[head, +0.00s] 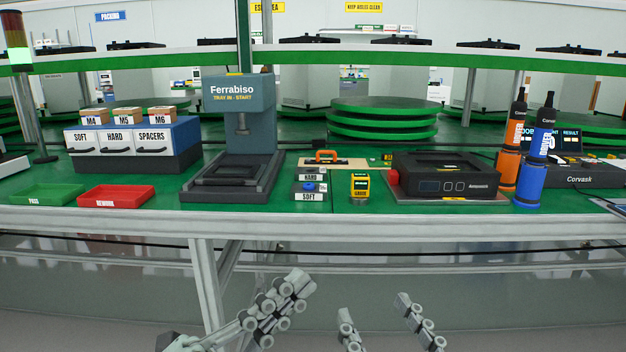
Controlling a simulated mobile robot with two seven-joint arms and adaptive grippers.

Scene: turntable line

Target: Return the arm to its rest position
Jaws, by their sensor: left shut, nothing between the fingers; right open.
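My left gripper (297,284) is shut and empty. It points up and to the right, in front of the table and below its front edge. My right gripper (373,312) is open and empty, with its two fingers spread apart at the bottom of the head view. It is also below the table edge and touches nothing. The rest of both arms is mostly out of view.
The table's front rail (300,229) runs across above both grippers.

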